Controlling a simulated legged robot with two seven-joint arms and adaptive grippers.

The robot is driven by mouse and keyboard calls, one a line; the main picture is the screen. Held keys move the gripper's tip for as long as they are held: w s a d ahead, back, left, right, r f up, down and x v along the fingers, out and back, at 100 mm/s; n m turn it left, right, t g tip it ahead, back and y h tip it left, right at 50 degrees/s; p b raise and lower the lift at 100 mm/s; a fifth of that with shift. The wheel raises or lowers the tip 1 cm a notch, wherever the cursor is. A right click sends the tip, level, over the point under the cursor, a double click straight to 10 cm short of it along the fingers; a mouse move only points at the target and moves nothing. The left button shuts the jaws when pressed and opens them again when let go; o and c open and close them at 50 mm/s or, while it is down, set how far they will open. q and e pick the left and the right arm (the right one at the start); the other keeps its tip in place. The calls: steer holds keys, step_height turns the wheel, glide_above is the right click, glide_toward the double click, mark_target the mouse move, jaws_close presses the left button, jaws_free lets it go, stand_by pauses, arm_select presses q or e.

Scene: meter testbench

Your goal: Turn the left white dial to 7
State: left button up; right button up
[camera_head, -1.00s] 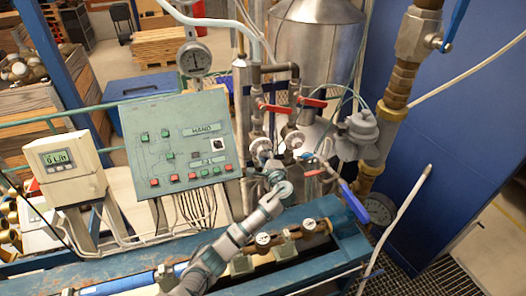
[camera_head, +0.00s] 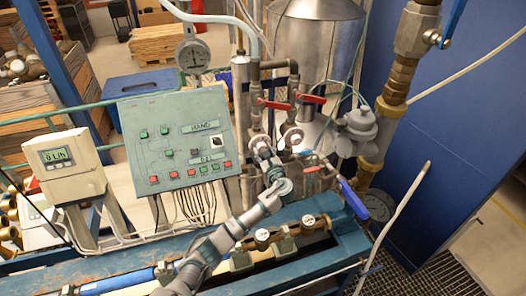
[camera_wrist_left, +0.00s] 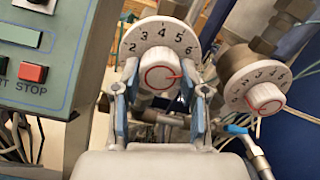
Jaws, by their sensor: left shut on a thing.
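The left white dial (camera_wrist_left: 160,36) is a round plate with black numbers and a white centre knob with a red ring and red pointer. The pointer faces right, just below the 6; the part of the scale beyond it is hidden by my right finger. My left gripper (camera_wrist_left: 160,82) is shut on the knob, one finger on each side. My right gripper is not in view.
A green control panel (camera_head: 180,140) with buttons stands close left of my gripper. Red-handled valves (camera_head: 312,99) and pipes are above the dials. A blue-handled valve (camera_head: 354,199) is to the right. A blue bench frame (camera_head: 330,274) runs below.

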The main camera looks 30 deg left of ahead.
arm_select(q)
steer(key=shift+d+f+m, duration=0.1)
steer(key=shift+f+m, duration=0.35)
steer(key=shift+m, duration=0.75)
steer(key=o, duration=1.1)
steer(key=shift+o, duration=0.2)
steer(key=shift+w+r, duration=0.1)
steer(key=shift+r, duration=0.1)
steer(key=v, duration=1.1)
steer(key=shift+s+d, duration=0.25)
steer(key=shift+d, duration=0.1)
steer(key=shift+f, duration=0.15)
